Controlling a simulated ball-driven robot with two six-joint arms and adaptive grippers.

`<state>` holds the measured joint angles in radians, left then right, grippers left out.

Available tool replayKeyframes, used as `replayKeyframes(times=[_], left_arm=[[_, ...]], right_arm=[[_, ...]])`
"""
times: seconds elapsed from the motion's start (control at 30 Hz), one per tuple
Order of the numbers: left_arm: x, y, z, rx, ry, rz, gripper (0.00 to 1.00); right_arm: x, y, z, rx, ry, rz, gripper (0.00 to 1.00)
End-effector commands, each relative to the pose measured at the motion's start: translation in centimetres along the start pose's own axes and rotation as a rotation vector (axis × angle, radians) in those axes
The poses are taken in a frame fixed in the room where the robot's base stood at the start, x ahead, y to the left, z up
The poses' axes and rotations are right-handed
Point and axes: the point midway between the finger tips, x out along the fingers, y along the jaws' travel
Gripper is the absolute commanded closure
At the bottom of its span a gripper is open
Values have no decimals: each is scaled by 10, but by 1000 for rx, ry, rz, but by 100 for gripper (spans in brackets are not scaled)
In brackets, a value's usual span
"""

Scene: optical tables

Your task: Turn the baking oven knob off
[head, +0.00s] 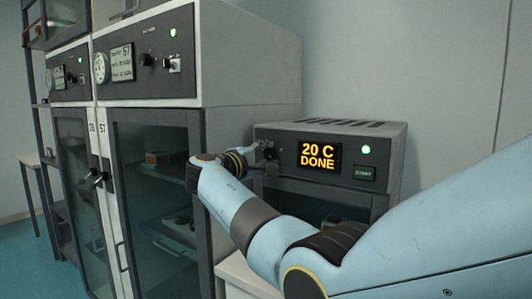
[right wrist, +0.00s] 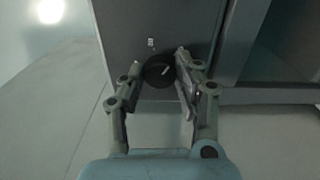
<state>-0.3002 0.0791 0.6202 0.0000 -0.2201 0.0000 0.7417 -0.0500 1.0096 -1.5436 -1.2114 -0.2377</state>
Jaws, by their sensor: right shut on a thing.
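The baking oven (head: 351,158) is a small grey box with a lit display (head: 319,156) reading "20 C DONE" and a green light (head: 366,150). In the head view the knob is mostly hidden by my gripper. My right gripper (right wrist: 158,66) is shut on the knob; it also shows in the head view (head: 266,155) at the panel's left end. My left gripper is not in view.
A START button (head: 364,173) sits right of the display. Tall cabinets (head: 205,125) with glass doors, dials and black handles stand close on the left of my right arm. A pale table edge (head: 240,272) runs below the oven.

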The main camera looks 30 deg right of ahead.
Motion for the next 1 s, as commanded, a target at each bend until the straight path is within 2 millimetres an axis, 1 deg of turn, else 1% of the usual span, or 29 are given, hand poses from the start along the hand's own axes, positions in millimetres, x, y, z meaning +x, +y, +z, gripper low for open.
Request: replayKeyframes(times=[0.03,1.0], left_arm=[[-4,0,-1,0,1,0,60],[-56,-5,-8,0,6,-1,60]], right_arm=[[-1,1,-1,-43,3,-1,100],[-1,0,0,-966,5,-2,100]])
